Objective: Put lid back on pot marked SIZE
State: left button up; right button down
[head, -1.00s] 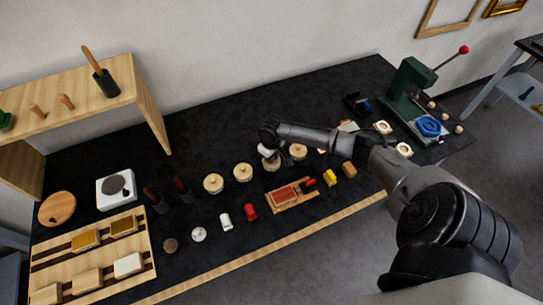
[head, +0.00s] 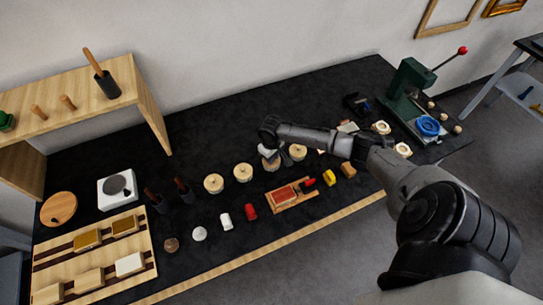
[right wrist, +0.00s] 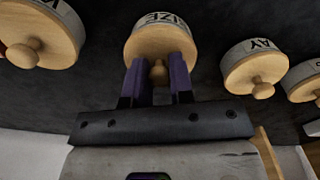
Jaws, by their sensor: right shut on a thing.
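The pot marked SIZE (right wrist: 163,19) is at the top middle of the right wrist view, its white label partly cut off so that "IZE" reads. Its round wooden lid (right wrist: 147,49) covers the pot's mouth, in line with it; I cannot tell whether a small gap is left. My right gripper (right wrist: 159,72) has its purple fingers shut on the lid's knob. In the head view the right gripper (head: 267,151) is over this pot and hides part of the lid (head: 271,166). My left gripper is not in view.
Lidded pots stand close on both sides: one marked AY (right wrist: 256,70), another (right wrist: 42,35) with a partly cut label. In front lie a wooden tray with a red slab (head: 285,194), a red piece (head: 251,212) and a yellow piece (head: 328,177). A green press (head: 408,85) stands far right.

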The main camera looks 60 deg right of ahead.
jog(key=c, duration=1)
grip_release()
jog(key=shift+c, duration=0.2)
jog(key=o, duration=0.6)
jog(key=shift+r+p, duration=0.6)
jog(key=shift+p, duration=0.1)
jog(key=shift+r+p, duration=1.85)
jog(key=shift+p, duration=0.3)
jog(key=shift+r+p, duration=1.05)
jog(key=shift+p, duration=0.2)
